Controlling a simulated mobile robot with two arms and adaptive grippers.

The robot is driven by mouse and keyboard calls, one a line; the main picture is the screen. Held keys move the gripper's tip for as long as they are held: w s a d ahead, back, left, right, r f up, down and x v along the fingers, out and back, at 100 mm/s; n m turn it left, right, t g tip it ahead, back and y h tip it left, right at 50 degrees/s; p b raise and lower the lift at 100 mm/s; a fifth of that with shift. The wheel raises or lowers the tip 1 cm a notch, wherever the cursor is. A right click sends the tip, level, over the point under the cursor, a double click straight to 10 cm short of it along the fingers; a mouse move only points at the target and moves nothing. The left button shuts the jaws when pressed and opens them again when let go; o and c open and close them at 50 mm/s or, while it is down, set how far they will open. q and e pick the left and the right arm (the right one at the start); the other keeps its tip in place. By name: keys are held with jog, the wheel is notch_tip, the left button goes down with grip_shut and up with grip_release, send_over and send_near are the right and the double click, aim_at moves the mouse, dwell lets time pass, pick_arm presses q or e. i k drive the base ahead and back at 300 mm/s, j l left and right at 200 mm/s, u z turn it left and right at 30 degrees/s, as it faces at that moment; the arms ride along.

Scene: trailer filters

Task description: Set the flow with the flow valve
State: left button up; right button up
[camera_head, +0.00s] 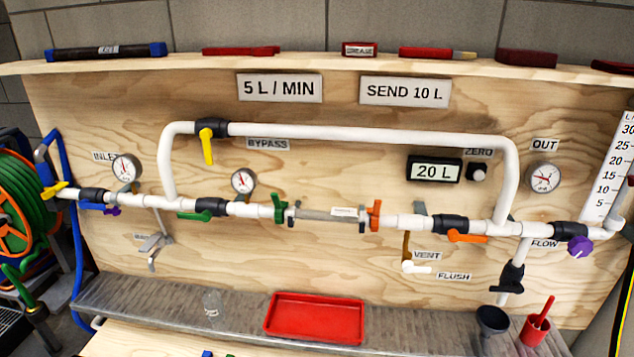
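The flow valve is a black body (568,230) with a purple knob (580,246), on the white pipe at the right of the plywood panel. The FLOW label (543,244) is just left of the knob. The OUT gauge (543,177) is above it. A white scale (618,165) with numbers from 5 to 30 stands to the right. A sign above reads 5 L / MIN (279,88), and another reads SEND 10 L (404,92). A black display (434,171) reads 20 L. Neither of my grippers shows in this view.
An orange-handled valve (467,237) and a black-bodied drain branch (511,277) are left of the knob. Below, a metal ledge holds a red tray (315,316), a black cup (491,321) and a red container (535,330). A green hose reel (22,205) stands far left.

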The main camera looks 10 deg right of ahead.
aim_at(580, 247)
jog(key=z, duration=1.65)
